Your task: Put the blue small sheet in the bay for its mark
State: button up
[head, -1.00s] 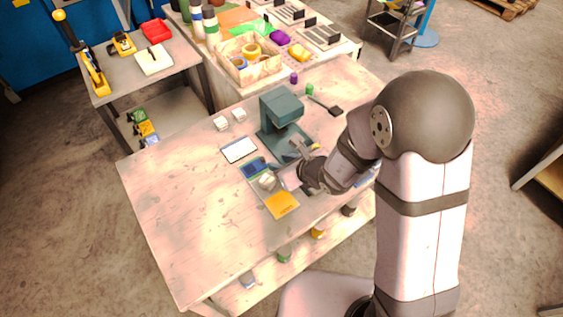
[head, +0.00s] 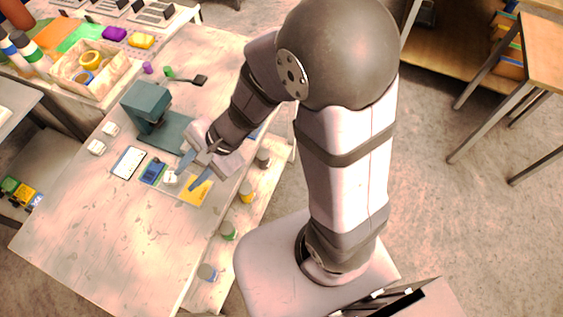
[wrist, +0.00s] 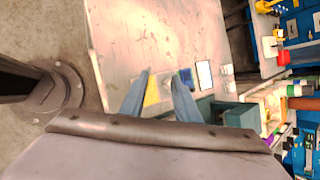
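My gripper (head: 193,172) is open, its two blue-grey fingers spread above the row of flat pieces by the press. In the wrist view the fingers (wrist: 161,95) are apart, with a yellow sheet (wrist: 152,91) seen beyond and between them. In the head view the yellow sheet (head: 197,193) lies at the right end of the row. A blue piece with a darker patch (head: 153,171) lies left of it; I cannot tell if it is the small sheet. A dark-edged white panel (head: 129,163) is at the left end.
A teal press (head: 147,104) stands behind the row. A wooden box (head: 92,70) stands at the back. The table's front left (head: 85,235) is clear.

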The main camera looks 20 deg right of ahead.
jog(key=s+d+n+h, duration=0.2)
jog(key=d+n, duration=0.2)
jog(key=d, duration=0.3)
jog(key=s+d+n+g+h, duration=0.1)
jog(key=s+d+n+h, duration=0.1)
jog(key=d, duration=0.5)
jog(key=s+d+n+h, duration=0.2)
jog(key=d+n+h, duration=0.1)
jog(key=d+n, duration=0.3)
jog(key=shift+d+h, duration=0.3)
jog(key=shift+d, duration=0.1)
